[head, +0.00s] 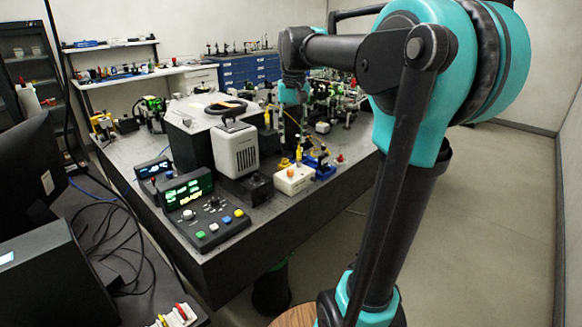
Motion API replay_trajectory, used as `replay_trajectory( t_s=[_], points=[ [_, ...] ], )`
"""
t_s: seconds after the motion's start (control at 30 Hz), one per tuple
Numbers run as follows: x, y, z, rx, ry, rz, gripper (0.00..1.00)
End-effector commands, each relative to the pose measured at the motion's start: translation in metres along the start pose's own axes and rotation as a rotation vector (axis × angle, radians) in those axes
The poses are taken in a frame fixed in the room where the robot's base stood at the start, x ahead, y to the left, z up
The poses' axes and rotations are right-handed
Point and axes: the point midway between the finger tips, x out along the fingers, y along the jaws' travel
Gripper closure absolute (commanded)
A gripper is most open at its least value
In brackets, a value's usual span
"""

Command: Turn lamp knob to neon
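A dark control box (228,230) with a lit green display stands at the near edge of the optical bench (170,232). It carries a pale round knob (188,215), a dark knob and several coloured buttons. A white vented housing (235,151) stands behind it, and a small white box with an orange button (294,179) stands to its right. I cannot tell which of these carries the lamp knob, and no neon label is readable. My gripper (293,125) hangs over the bench behind and right of the housing, apart from the control box. Its fingers are too small and cluttered to read.
A small blue display unit (153,168) stands left of the control box. Posts and optics crowd the bench around my gripper. A black monitor (38,150) and loose cables are at the left. The floor (490,220) to the right is clear.

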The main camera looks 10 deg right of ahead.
Motion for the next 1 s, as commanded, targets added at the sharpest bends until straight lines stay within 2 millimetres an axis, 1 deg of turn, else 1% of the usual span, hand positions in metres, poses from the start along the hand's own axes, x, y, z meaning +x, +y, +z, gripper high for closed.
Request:
replay_trajectory(
  t_s=[0.03,0.1,0.2,0.27,0.37,0.47,0.57,1.0],
  points=[
    [-0.017,-0.003,-0.006,0.005,-0.016,0.003,0.61],
    [-0.034,-0.006,-0.011,0.013,-0.034,0.007,0.61],
    [-0.048,-0.008,-0.014,0.02,-0.049,0.011,0.61],
    [-0.051,-0.009,-0.015,0.023,-0.054,0.012,0.61],
    [-0.047,-0.009,-0.015,0.024,-0.056,0.012,0.61],
    [-0.035,-0.009,-0.014,0.023,-0.056,0.012,0.61],
    [-0.017,-0.008,-0.013,0.023,-0.055,0.012,0.61],
    [0.071,-0.007,-0.008,0.023,-0.055,0.012,0.61]
  ],
)
